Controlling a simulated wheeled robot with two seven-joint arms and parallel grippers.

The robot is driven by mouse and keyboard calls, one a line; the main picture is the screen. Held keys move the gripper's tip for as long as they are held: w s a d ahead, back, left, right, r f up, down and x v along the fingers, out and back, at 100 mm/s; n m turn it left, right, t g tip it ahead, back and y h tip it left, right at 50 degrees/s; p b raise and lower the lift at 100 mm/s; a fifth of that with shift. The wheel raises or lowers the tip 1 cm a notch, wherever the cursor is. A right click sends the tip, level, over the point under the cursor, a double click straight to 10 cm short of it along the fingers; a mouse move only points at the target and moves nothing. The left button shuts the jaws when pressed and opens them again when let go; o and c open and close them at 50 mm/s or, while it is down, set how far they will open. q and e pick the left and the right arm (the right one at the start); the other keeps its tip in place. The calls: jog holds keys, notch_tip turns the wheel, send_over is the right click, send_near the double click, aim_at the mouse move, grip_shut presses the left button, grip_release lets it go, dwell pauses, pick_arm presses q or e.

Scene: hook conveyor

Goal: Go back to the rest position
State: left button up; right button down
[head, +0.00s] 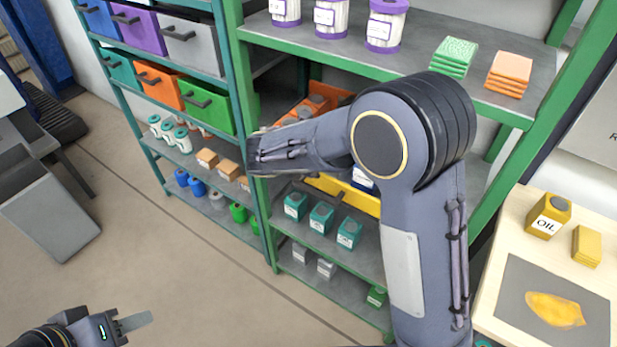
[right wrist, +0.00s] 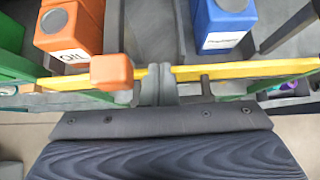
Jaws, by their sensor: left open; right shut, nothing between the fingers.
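My left gripper (head: 130,323) shows at the bottom left of the head view, over bare floor, open and empty and apart from the shelves. My right arm crosses the middle of the head view, in front of the green shelf rack (head: 232,60). Its forearm points left, and its gripper cannot be made out there. In the right wrist view my right gripper (right wrist: 160,84) is shut and empty, close to a yellow rail (right wrist: 225,72). An orange bottle labelled Oil (right wrist: 70,32) and a blue bottle (right wrist: 224,22) stand beyond the rail.
A small orange block (right wrist: 112,72) shows at the rail, left of the right fingers. White jars (head: 387,22) stand on the top shelf; teal bottles (head: 321,216) stand lower. A pale table (head: 490,290) with a yellow oil can (head: 548,215) is at right. The floor (head: 150,260) at left is clear.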

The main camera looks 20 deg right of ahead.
jog(key=s+d+r+m+g+y, duration=0.2)
jog(key=s+d+m, duration=0.2)
jog(key=s+m, duration=0.25)
jog(key=s+d+r+m+g+y, duration=0.1)
jog(key=s+d+m+y, duration=0.3)
jog(key=s, duration=0.3)
jog(key=s+a+r+m+t+y, duration=0.1)
jog(key=s+a+m+y, duration=0.1)
jog(key=s+m, duration=0.6)
jog(key=s+a+r+m+t+y, duration=0.1)
jog(key=s+a+m+y, duration=0.2)
jog(key=s+m, duration=0.6)
jog(key=shift+s, duration=0.3)
jog(key=shift+t, duration=0.3)
